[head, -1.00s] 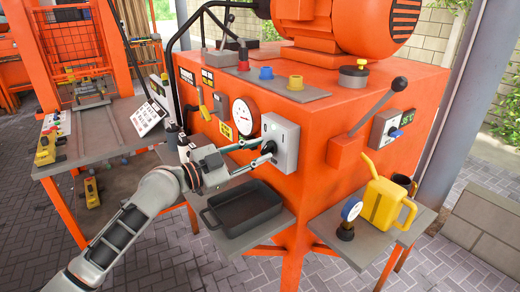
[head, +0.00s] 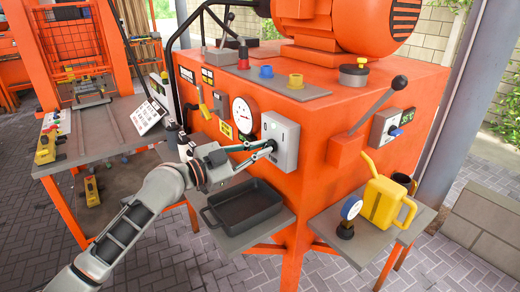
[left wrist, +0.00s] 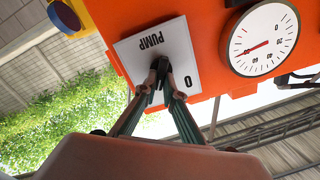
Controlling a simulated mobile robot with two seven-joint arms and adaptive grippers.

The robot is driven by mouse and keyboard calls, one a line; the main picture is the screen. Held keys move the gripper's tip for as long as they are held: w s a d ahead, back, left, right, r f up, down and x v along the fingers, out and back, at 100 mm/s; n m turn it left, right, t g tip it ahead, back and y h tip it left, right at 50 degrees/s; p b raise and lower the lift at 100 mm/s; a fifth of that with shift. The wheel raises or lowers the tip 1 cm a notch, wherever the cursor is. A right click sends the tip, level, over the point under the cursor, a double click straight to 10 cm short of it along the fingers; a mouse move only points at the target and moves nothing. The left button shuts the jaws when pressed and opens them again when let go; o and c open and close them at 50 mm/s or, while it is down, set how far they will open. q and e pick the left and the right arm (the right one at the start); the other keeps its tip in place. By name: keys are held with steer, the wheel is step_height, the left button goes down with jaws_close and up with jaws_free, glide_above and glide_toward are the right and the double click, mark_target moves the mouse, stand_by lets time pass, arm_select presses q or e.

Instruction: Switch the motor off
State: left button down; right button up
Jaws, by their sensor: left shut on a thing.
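A grey switch box (head: 281,141) with a dark rotary knob (head: 273,143) is mounted on the left face of the orange machine (head: 310,170). In the left wrist view its pale plate (left wrist: 181,48) reads "PUMP" and "0", tilted and upside down. My left gripper (head: 269,149) is at the box with its fingers closed on the knob. The wrist view shows the fingertips (left wrist: 162,75) meeting at the dark knob, which they partly hide, so its exact pointing direction is hard to tell. A large orange motor (head: 352,24) sits on top of the machine. My right gripper is not in view.
A round gauge (head: 244,114) is just left of the switch box. A black tray (head: 245,208) lies on the shelf below my gripper. A lever (head: 378,107), another switch box (head: 389,126) and a yellow can (head: 386,200) are to the right.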

arm_select(q)
steer(key=n, duration=0.4)
steer(key=shift+w+a+r+n, duration=0.1)
steer(key=shift+n, duration=0.2)
steer(key=n, duration=0.3)
steer(key=n+p, duration=0.1)
steer(key=n, duration=0.4)
steer(key=shift+w+a+n, duration=0.15)
steer(key=shift+w+n, duration=0.1)
steer(key=shift+n, duration=0.05)
steer(key=c, duration=2.1)
jaws_free()
steer(key=shift+c, duration=0.2)
